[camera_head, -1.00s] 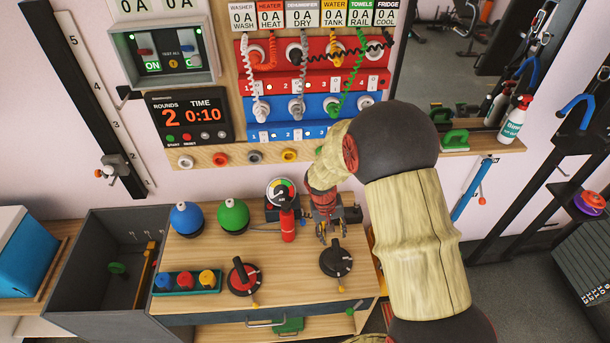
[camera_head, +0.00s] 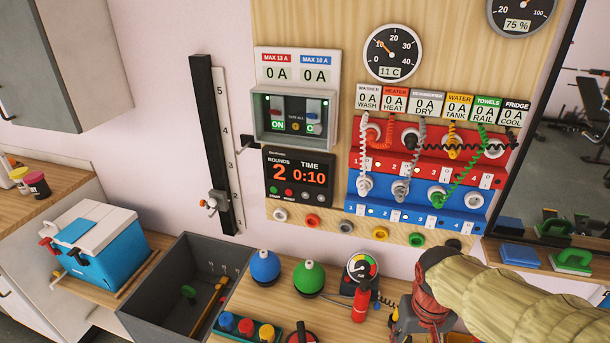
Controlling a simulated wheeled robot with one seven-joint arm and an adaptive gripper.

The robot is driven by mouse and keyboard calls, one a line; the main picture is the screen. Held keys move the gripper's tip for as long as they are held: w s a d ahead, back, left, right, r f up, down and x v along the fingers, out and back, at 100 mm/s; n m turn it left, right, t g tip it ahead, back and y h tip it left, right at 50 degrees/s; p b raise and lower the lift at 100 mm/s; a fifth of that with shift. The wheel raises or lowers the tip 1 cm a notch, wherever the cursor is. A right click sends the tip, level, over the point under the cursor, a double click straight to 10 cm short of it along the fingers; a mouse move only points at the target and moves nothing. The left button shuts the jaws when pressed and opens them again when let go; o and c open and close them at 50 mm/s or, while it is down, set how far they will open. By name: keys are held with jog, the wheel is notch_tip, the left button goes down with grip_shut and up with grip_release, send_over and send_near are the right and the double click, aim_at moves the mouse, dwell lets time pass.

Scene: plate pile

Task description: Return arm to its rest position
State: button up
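My arm comes in at the lower right, with a tan sleeve and a red wrist section. My gripper (camera_head: 398,326) is only partly in view at the bottom edge, over the wooden bench (camera_head: 245,295), right of the red cylinder with the gauge. Its fingertips are cut off or too small to read, so I cannot tell whether it is open or shut. I see nothing clearly held in it.
A gauge (camera_head: 361,268) on a red cylinder (camera_head: 361,304) stands close left of my gripper. Green (camera_head: 309,277) and blue (camera_head: 264,267) domes stand farther left. A grey bin (camera_head: 150,310) adjoins the bench. The wall panel with red and blue socket strips (camera_head: 375,208) rises behind.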

jog(key=s+a+r+t, duration=0.2)
jog(key=r, duration=0.4)
jog(key=s+a+r+t, duration=0.1)
jog(key=s+r+t, duration=0.2)
jog(key=r, duration=0.4)
jog(key=shift+s+a+n+y, duration=0.3)
jog(key=shift+s+a, duration=0.05)
jog(key=shift+a, duration=0.05)
jog(key=shift+r, duration=0.1)
